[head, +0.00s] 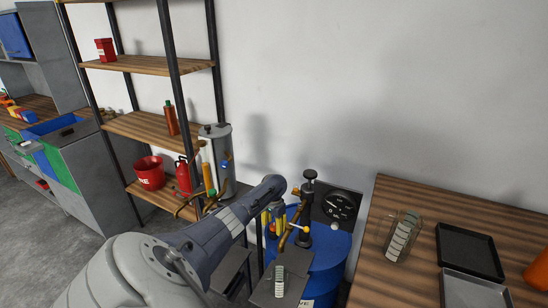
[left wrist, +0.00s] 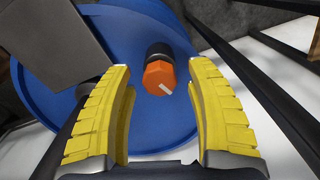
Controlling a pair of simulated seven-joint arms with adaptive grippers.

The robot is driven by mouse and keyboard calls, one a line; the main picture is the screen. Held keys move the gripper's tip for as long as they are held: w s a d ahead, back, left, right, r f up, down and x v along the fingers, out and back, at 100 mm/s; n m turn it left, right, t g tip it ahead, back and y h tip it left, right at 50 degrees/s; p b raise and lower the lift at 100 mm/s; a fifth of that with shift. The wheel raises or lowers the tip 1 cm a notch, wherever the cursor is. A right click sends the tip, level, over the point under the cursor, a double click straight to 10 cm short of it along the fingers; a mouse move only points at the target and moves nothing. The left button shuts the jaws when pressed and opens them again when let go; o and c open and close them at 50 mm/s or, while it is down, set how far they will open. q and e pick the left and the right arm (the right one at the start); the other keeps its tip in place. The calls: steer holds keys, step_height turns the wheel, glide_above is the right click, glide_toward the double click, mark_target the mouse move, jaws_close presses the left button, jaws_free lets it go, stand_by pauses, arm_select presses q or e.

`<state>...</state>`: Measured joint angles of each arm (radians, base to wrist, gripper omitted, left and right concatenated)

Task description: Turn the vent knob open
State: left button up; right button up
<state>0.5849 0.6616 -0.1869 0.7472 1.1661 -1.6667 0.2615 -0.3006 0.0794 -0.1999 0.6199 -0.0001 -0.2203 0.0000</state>
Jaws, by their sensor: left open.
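The vent knob (left wrist: 159,77) is an orange hexagonal knob with a white mark on its face. It sits on a black stem on the blue drum (left wrist: 135,135), which also shows in the head view (head: 328,262). My left gripper (left wrist: 162,72) is open, with its two yellow fingers either side of the knob in the picture. Gaps show between the knob and both fingers, and I see no contact. In the head view the left gripper (head: 275,220) is small, over the drum, and I cannot make out the knob clearly there.
A shelf rack (head: 150,127) with a grey cylinder (head: 216,150) stands behind my left arm.

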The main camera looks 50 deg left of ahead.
arm_select(q)
steer(key=shift+o, duration=0.2)
jaws_close()
stand_by(0.3)
steer(key=shift+m, duration=0.3)
steer(key=m, duration=0.4)
steer(key=shift+m, duration=0.3)
steer(key=m, duration=0.4)
steer(key=shift+m, duration=0.7)
steer(key=shift+c, duration=0.2)
jaws_free()
